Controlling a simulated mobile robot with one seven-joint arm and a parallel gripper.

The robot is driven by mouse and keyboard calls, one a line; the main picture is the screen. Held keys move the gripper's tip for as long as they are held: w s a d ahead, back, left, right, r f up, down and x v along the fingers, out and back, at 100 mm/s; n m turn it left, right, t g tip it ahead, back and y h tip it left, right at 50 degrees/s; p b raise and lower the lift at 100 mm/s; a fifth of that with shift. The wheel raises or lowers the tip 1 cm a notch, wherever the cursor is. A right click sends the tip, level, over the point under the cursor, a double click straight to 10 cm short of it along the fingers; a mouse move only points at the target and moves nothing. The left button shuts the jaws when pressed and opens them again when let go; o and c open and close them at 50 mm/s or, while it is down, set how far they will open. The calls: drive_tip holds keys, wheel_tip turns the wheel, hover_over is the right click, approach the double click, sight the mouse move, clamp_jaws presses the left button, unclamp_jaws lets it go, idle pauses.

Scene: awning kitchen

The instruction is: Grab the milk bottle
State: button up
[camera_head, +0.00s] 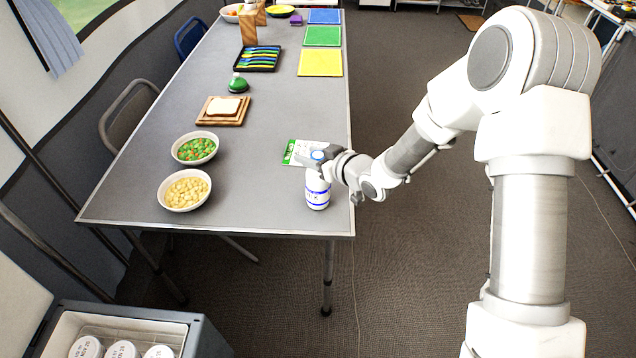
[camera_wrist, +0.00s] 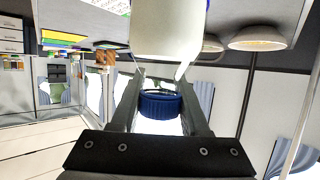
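The milk bottle (camera_head: 317,192) is white with blue markings and a blue cap. It stands upright near the table's front right corner. In the wrist view its white body (camera_wrist: 168,28) fills the top middle, upside down, with its blue cap (camera_wrist: 160,104) below. My gripper (camera_head: 318,158) reaches in from the right at the height of the cap. In the wrist view the two fingers of my gripper (camera_wrist: 162,80) stand one on each side of the cap and neck. A narrow gap seems to show beside the cap; finger contact is not clear.
A green and white card (camera_head: 297,148) lies just behind the bottle. Bowls of mixed vegetables (camera_head: 195,148) and yellow pieces (camera_head: 185,190) stand to the left. Bread on a board (camera_head: 224,110) is farther back. The grey table (camera_head: 255,200) is clear between bowls and bottle.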

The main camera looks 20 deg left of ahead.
clamp_jaws()
drive_tip(key=shift+r, duration=0.1)
idle(0.9)
